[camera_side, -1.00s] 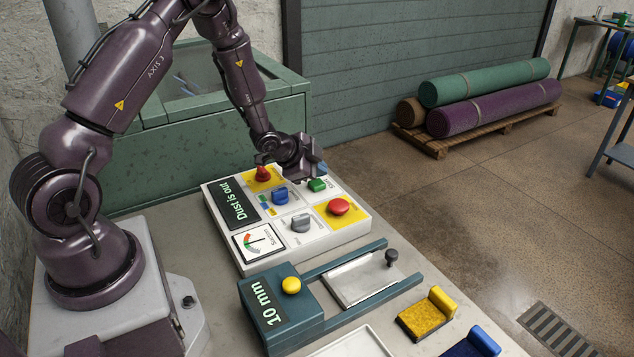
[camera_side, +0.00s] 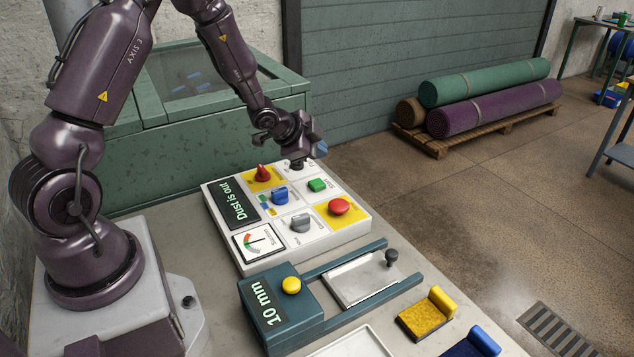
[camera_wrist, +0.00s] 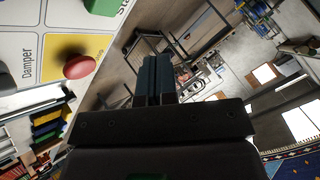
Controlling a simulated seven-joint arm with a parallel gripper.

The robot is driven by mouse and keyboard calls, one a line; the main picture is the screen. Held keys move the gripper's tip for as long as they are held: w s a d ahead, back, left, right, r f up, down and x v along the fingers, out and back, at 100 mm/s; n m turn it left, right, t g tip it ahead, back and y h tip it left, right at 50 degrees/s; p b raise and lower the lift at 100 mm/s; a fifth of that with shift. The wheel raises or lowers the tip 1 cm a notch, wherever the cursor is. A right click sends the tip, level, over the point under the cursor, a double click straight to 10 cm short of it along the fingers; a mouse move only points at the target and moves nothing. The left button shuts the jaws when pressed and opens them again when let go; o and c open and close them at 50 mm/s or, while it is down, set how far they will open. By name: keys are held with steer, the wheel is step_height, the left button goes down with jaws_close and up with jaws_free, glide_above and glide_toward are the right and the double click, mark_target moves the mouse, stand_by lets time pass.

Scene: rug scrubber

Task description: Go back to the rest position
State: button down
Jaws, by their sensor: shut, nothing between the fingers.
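My gripper (camera_side: 321,149) is shut and empty in the side view, held in the air above the far right part of the white control panel (camera_side: 245,265). In the wrist view its dark fingers (camera_wrist: 154,78) are together, with nothing between them. The panel shows a lit display reading "Dust is out" (camera_side: 238,203), a red pointed lever (camera_side: 262,172), blue knob (camera_side: 280,196), grey knob (camera_side: 300,223), green button (camera_side: 317,185) and round red button (camera_side: 339,207). The red button also shows in the wrist view (camera_wrist: 79,67), apart from the fingers.
Yellow (camera_side: 427,314) and blue (camera_side: 474,344) handled pads lie at front right. A green bin (camera_side: 200,150) stands behind. Rolled rugs (camera_side: 490,105) lie far off.

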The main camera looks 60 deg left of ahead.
stand_by(0.4)
steer(key=shift+s+a+f+g, duration=0.15)
steer(key=shift+s+f+g, duration=0.15)
steer(key=s, duration=0.1)
steer(key=s+f+n+g, duration=0.1)
steer(key=s+n+g, duration=0.1)
steer(key=shift+s+a+f+y, duration=0.1)
steer(key=shift+a+f+y, duration=0.15)
steer(key=shift+f+y, duration=0.1)
steer(key=s+r+n, duration=0.1)
steer(key=s+r+g, duration=0.1)
steer(key=s+r+n+g, duration=0.1)
steer(key=shift+s+d+n+y, duration=0.25)
steer(key=shift+s+d+n, duration=0.05)
steer(key=shift+s+d, duration=0.1)
steer(key=s+d+r+n+h, duration=0.1)
steer(key=s+d+r, duration=0.7)
steer(key=r, duration=0.2)
steer(key=s+d+r+n+t+h, duration=0.1)
steer(key=s+d+r+n, duration=0.1)
steer(key=s+d+r, duration=0.6)
steer(key=v, duration=0.3)
steer(key=shift+w+d+r, duration=0.15)
steer(key=shift+r, duration=0.3)
